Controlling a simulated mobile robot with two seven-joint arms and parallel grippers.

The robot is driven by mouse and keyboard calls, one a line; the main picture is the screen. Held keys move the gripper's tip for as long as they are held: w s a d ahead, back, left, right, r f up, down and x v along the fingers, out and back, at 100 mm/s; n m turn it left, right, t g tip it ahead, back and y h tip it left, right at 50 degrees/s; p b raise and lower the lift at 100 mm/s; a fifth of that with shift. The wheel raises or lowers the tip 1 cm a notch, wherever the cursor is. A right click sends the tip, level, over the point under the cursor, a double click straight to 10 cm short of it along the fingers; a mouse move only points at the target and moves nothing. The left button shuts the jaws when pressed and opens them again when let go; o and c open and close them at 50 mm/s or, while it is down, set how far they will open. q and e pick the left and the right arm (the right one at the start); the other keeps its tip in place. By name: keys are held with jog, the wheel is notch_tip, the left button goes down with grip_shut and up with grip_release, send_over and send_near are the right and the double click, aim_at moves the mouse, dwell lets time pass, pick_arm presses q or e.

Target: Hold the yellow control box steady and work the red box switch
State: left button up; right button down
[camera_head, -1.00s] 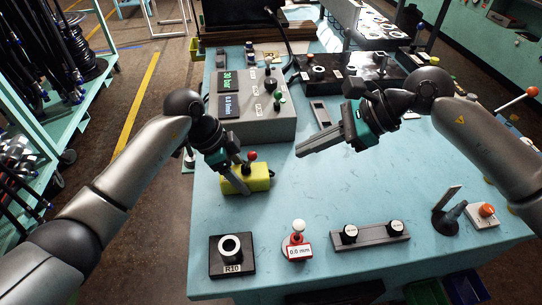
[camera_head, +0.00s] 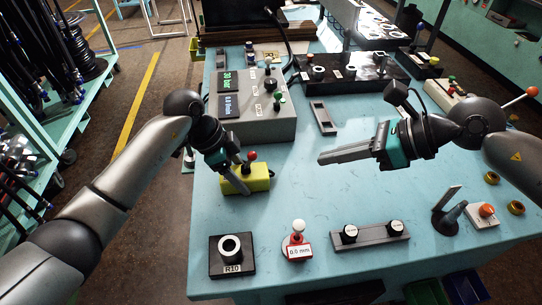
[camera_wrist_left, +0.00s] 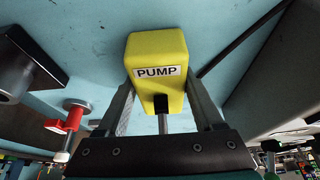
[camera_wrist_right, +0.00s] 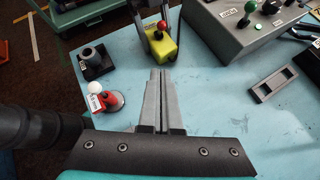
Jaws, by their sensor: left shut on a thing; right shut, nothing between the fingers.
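The yellow control box (camera_head: 257,180) stands on the blue table, and a lever with a red knob (camera_head: 252,155) rises from its top. My left gripper (camera_head: 245,182) is shut on the box, with a finger on either side. In the left wrist view the box (camera_wrist_left: 157,62) shows a PUMP label between the fingers. My right gripper (camera_head: 322,158) is shut and empty, above the table to the right of the box. In the right wrist view its closed fingers (camera_wrist_right: 159,72) point toward the yellow box (camera_wrist_right: 163,46), apart from it, and the red knob (camera_wrist_right: 158,35) is in clear view.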

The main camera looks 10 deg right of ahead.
jog(key=shift+f, duration=0.1)
send_near(250, 158)
notch_tip(250, 158, down, 5)
jog(key=w+a, duration=0.2)
jog(key=shift+w+a+f, duration=0.1)
jog(key=shift+w+a, duration=0.2)
jog(key=shift+a, duration=0.1)
jog(key=shift+a+r+h, duration=0.4)
jog(key=shift+a+h, duration=0.05)
jog(key=shift+h, duration=0.25)
dwell(0.4)
jog(key=shift+a+r+n+g+h, duration=0.15)
jog(key=shift+a+r+n+h, duration=0.1)
jog(key=shift+a+h, duration=0.3)
jog(key=shift+a+r+n+g+h, duration=0.15)
jog(key=shift+a+r+n+h, duration=0.15)
jog(key=shift+h, duration=0.45)
jog(key=shift+a+r+n+h, duration=0.15)
jog(key=shift+a+h, duration=0.3)
jog(key=shift+h, duration=0.35)
jog(key=shift+a+n+h, duration=0.1)
jog(key=shift+a+h, duration=0.35)
jog(key=shift+h, duration=0.35)
